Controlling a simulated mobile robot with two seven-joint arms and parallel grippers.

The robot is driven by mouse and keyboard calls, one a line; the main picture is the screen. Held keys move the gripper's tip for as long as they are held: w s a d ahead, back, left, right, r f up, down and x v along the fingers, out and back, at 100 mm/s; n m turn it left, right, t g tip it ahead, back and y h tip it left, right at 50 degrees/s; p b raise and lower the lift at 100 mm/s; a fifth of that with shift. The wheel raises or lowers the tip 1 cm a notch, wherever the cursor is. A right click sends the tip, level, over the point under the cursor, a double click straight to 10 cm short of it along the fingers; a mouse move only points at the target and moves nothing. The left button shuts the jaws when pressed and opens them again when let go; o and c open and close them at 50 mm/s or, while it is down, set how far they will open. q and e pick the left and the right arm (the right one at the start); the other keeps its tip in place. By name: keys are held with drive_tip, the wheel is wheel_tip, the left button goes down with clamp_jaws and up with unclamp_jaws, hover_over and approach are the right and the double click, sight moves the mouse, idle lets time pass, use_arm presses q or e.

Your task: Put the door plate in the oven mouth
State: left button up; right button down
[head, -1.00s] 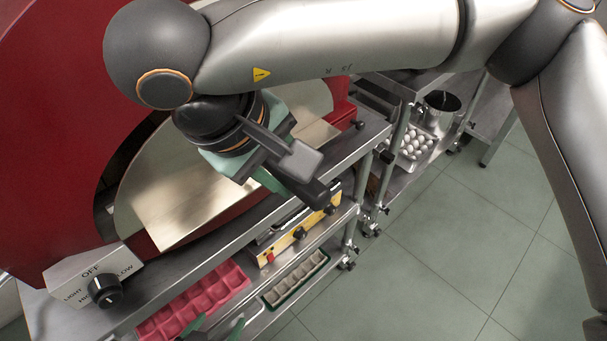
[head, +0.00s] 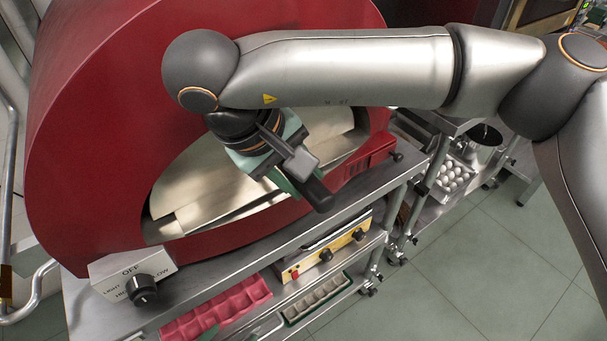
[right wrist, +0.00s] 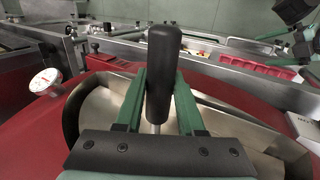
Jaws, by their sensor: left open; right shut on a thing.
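The door plate (head: 205,185) is a pale metal sheet with a curved edge and a black handle (right wrist: 163,60). My right gripper (head: 292,172) is shut on this handle; in the right wrist view its green fingers (right wrist: 160,85) stand on either side of it. The plate lies within the outline of the red oven's mouth (head: 160,230), with a gap along the lower left. My gripper covers its middle, and I cannot tell whether it touches the rim. My left gripper (head: 228,333) is open, with only green fingertips showing at the bottom edge.
The red oven (head: 95,130) stands on a steel stand. A control box with a black knob (head: 142,290) is at its front left. Below are a pink compartment tray (head: 225,308) and a yellow panel (head: 325,250). Eggs (head: 455,178) stand right. The floor (head: 470,270) is clear.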

drive_tip(key=shift+f, duration=0.25)
idle(0.5)
drive_tip(key=c, duration=0.6)
unclamp_jaws()
drive_tip(key=shift+o, duration=0.8)
drive_tip(key=shift+s+f, duration=0.1)
